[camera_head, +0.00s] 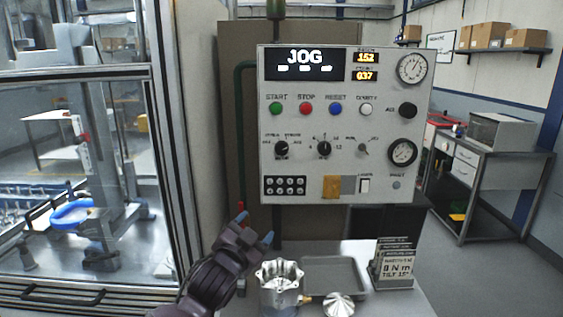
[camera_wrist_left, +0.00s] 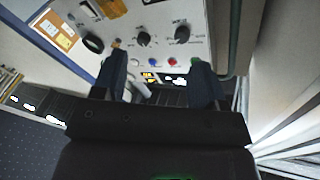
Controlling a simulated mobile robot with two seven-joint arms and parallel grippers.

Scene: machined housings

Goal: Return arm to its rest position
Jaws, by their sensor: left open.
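My left arm comes in from the lower left of the head view. Its gripper (camera_head: 255,224) is open and empty, raised above the worktable, just below and left of the control panel (camera_head: 300,187). In the left wrist view the two dark fingers (camera_wrist_left: 161,72) stand apart with nothing between them, and the panel (camera_wrist_left: 155,17) with its knobs and buttons lies beyond. The panel display reads JOG. My right gripper is in neither view.
Below the gripper a machined metal housing (camera_head: 278,287) stands on the table, beside a grey tray (camera_head: 348,276) and a silver conical part (camera_head: 339,305). A small sign block (camera_head: 396,268) stands at the right. A glazed machine enclosure (camera_head: 165,150) borders the left.

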